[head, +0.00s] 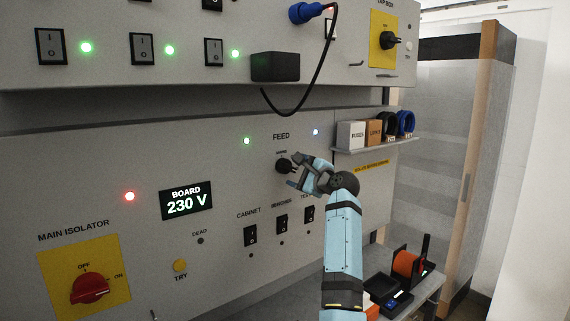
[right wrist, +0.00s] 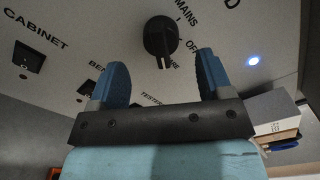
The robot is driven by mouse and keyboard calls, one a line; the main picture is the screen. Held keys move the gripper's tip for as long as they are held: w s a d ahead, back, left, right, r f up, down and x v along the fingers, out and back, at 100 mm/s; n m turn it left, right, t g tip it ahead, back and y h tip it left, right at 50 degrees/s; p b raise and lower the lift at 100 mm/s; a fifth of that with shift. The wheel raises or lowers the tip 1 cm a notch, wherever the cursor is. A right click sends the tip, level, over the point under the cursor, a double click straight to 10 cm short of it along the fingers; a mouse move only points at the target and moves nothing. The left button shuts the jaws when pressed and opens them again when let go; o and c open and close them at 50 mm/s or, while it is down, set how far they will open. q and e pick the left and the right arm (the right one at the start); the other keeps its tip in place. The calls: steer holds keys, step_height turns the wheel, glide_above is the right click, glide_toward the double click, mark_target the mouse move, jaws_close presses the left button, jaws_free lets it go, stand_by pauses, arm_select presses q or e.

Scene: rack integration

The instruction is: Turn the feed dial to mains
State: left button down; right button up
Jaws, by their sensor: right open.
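The feed dial (head: 284,165) is a black knob on the grey panel under the word FEED. In the right wrist view the dial (right wrist: 162,38) is round with a narrow grip bar, beside the printed words MAINS and OFF and a partly hidden third label. I cannot tell for sure which mark it points at. My right gripper (head: 298,172) is open just right of the dial. In the right wrist view its two blue fingers (right wrist: 158,75) stand apart, with the dial beyond and between their tips, and nothing between them. My left gripper is not in view.
A green lamp (head: 247,141) and a blue lamp (head: 316,132) flank FEED. A display (head: 187,201) reads BOARD 230 V. Black switches (head: 250,235) sit below the dial. A shelf (head: 375,146) with boxes is at right. A black cable (head: 318,75) hangs above. The red isolator knob (head: 90,288) is lower left.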

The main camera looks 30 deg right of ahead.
mark_target(289, 167)
steer(key=w+p, duration=0.1)
steer(key=w, duration=0.3)
steer(key=shift+w+a+r, duration=0.1)
steer(key=shift+w+a, duration=0.05)
steer(key=shift+w, duration=0.1)
steer(key=shift+w+a, duration=0.1)
steer(key=shift+w, duration=0.6)
steer(key=shift+c, duration=0.7)
steer(key=c, duration=0.8)
steer(key=shift+o, duration=0.2)
